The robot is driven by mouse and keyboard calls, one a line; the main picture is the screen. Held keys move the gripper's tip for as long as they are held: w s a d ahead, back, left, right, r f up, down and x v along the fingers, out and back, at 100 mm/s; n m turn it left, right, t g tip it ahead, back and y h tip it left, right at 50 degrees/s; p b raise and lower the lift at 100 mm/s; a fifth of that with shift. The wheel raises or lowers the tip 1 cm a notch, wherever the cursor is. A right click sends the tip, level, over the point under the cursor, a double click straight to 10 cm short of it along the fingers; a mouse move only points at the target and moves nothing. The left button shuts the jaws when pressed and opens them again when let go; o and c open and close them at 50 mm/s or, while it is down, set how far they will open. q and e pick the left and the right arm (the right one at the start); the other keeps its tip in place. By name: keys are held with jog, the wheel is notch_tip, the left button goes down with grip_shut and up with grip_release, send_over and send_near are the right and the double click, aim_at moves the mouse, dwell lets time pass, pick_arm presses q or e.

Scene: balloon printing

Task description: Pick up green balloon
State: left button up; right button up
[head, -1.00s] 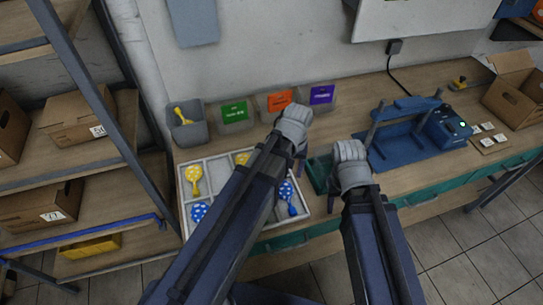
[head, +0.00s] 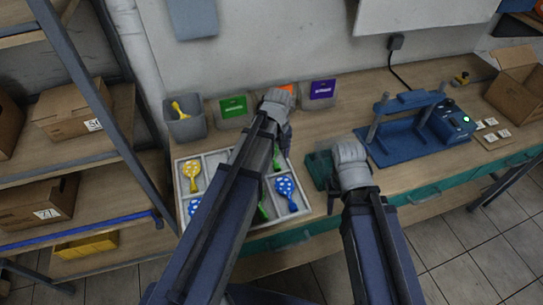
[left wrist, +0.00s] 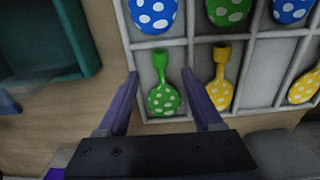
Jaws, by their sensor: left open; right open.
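A green balloon with pale dots (left wrist: 163,98) lies in a compartment of the white divided tray (left wrist: 187,60). In the left wrist view it appears between the two fingers of my open left gripper (left wrist: 163,88); I cannot tell the height between them. In the head view my left gripper (head: 284,138) is over the tray's back right part, and a bit of this balloon (head: 276,157) shows beside my arm. A second green balloon (left wrist: 229,10) is in another compartment. My right gripper (head: 350,172) is over the table right of the tray; its fingers are mostly hidden.
Blue dotted balloons (head: 286,193) and yellow ones (head: 191,174) lie in other compartments. Grey bins with coloured labels (head: 234,110) stand behind the tray. A teal box (head: 318,165) is right of the tray, with a blue press (head: 410,135) further right.

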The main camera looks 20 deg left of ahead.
aim_at(277, 165)
pick_arm(q)
jog(key=shift+f+b, duration=2.55)
jog(key=shift+f, duration=0.1)
pick_arm(e)
notch_tip(277, 165, down, 5)
jog(key=shift+f, duration=0.1)
pick_arm(q)
jog(key=shift+r, duration=0.1)
grip_shut()
